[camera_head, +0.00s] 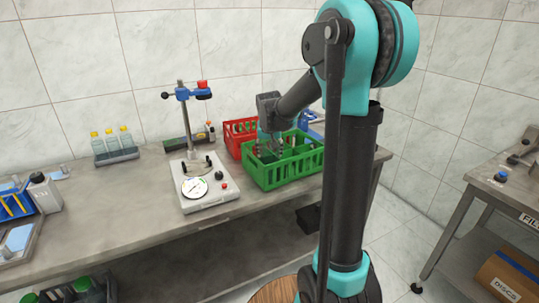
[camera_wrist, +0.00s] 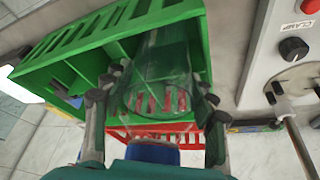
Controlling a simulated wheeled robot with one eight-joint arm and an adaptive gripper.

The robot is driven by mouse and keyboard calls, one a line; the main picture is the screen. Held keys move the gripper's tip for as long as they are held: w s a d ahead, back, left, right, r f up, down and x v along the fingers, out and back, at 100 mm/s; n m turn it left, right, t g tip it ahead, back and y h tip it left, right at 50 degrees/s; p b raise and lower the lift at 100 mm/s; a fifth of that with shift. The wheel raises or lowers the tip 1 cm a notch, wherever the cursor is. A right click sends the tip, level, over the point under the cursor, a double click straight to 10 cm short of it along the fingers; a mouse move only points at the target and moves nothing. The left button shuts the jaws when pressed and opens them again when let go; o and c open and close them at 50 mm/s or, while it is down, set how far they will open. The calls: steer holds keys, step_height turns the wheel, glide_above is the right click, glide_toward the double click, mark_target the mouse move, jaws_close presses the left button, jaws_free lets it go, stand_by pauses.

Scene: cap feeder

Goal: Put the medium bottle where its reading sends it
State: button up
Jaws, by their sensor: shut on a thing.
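My gripper (camera_head: 268,148) is over the left part of the green crate (camera_head: 290,177), its fingers reaching down to the dividers. In the wrist view my gripper (camera_wrist: 156,98) is shut on a clear, greenish bottle (camera_wrist: 165,72), one finger on each side. The bottle's far end is inside a compartment of the green crate (camera_wrist: 100,45). Whether it touches the crate floor cannot be told. In the head view the bottle is hard to make out. A test stand with a round dial (camera_head: 195,187) stands left of the green crate. Its needle reading is too small to tell.
A red crate (camera_head: 238,133) stands directly behind the green one, and a blue crate (camera_head: 312,124) is partly hidden behind my arm. A rack of yellow-capped bottles (camera_head: 115,155) stands at the back left.

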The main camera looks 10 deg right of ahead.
steer(key=shift+f, duration=0.7)
steer(key=o, duration=1.4)
steer(key=d+v, duration=0.1)
steer(key=v, duration=1.1)
steer(key=s+d+f+n, duration=0.1)
steer(key=s+d+f, duration=0.1)
steer(key=s+f, duration=0.8)
steer(key=s+d+f+n, duration=0.1)
steer(key=s+f, duration=0.9)
steer(key=s, duration=0.5)
steer(key=shift+s+d+y, duration=0.4)
